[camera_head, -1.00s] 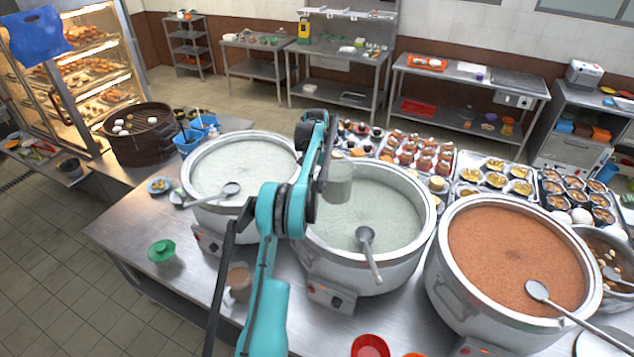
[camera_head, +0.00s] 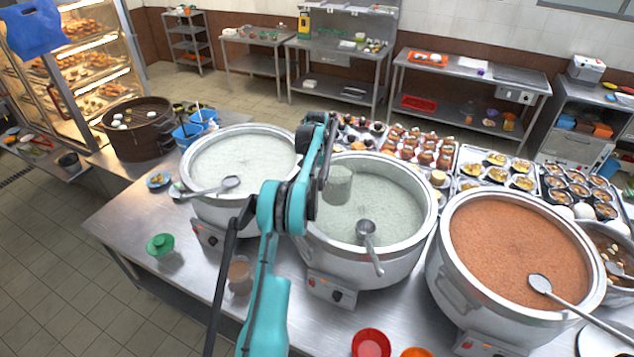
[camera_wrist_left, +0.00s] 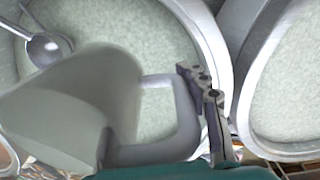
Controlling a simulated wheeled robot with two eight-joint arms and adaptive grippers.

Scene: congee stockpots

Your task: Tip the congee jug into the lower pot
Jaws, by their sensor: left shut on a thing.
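My left gripper is shut on the handle of the pale grey congee jug (camera_head: 338,187). In the head view the jug is over the middle pot (camera_head: 425,215), toward its back left, and looks somewhat tilted. The gripper (camera_head: 322,172) is mostly hidden behind my arm there. In the left wrist view the jug (camera_wrist_left: 65,105) is large at the left, with the fingers (camera_wrist_left: 204,95) at its handle. The jug's contents and any stream are hidden. The middle pot holds pale congee and a ladle (camera_head: 366,236). My right gripper is out of view.
A left pot (camera_head: 210,212) of pale congee and a right pot (camera_head: 440,285) of orange-brown food flank the middle one. Trays of small dishes (camera_head: 425,148) stand behind. A green lidded item (camera_head: 160,245), brown cup (camera_head: 240,275) and red bowl (camera_head: 371,343) are on the counter.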

